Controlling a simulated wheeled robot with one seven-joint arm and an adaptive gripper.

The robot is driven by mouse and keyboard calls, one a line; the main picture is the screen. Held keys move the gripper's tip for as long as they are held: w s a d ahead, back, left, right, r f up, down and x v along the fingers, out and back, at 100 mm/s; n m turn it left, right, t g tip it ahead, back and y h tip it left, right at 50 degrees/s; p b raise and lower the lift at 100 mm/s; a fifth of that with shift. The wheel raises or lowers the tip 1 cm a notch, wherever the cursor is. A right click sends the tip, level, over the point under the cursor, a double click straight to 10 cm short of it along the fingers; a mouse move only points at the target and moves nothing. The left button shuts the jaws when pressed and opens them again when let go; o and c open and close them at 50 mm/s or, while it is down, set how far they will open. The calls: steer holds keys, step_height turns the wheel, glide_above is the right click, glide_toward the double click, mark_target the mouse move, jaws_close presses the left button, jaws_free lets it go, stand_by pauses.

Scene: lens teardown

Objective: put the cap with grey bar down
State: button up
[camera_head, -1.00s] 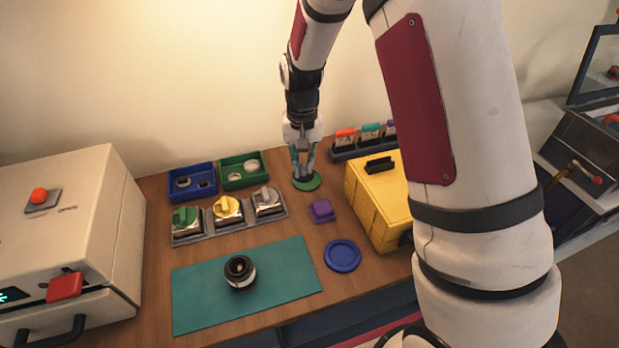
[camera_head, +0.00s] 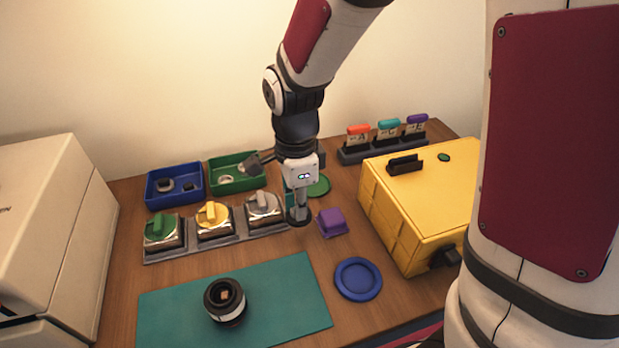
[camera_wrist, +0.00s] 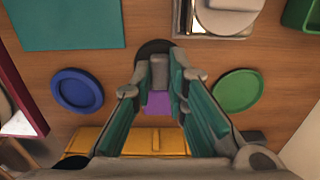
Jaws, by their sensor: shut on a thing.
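The cap with grey bar is a dark round disc with an upright grey bar. It shows in the wrist view (camera_wrist: 153,46) beyond my fingertips and in the head view (camera_head: 299,222) under my gripper. My gripper (camera_head: 299,203) points down and is shut on the grey bar, which sits between the fingertips in the wrist view (camera_wrist: 159,68). The cap is over the wood between the grey-knobbed block (camera_head: 264,207) and the purple block (camera_head: 332,222). I cannot tell whether it touches the table. My fingers hide part of it.
A green disc (camera_head: 319,187) lies behind my gripper, and a blue dish (camera_head: 358,279) in front to the right. A teal mat (camera_head: 280,300) carries a black lens (camera_head: 225,300). A yellow box (camera_head: 430,215) stands right. Blue (camera_head: 150,191) and green (camera_head: 213,175) bins stand behind.

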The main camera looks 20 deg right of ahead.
steer(key=w+d, duration=0.2)
steer(key=w, duration=0.2)
steer(key=w+d+f, duration=0.1)
steer(key=w+d, duration=0.2)
steer(key=w, duration=0.1)
steer(key=w+d, duration=0.2)
steer(key=w, duration=0.2)
steer(key=shift+w+d+f+b, duration=0.2)
steer(key=shift+w+b, duration=0.1)
steer(key=shift+w, duration=0.1)
steer(key=shift+f, duration=1.75)
steer(key=shift+f, duration=0.1)
steer(key=o, duration=0.7)
steer(key=shift+o, duration=0.2)
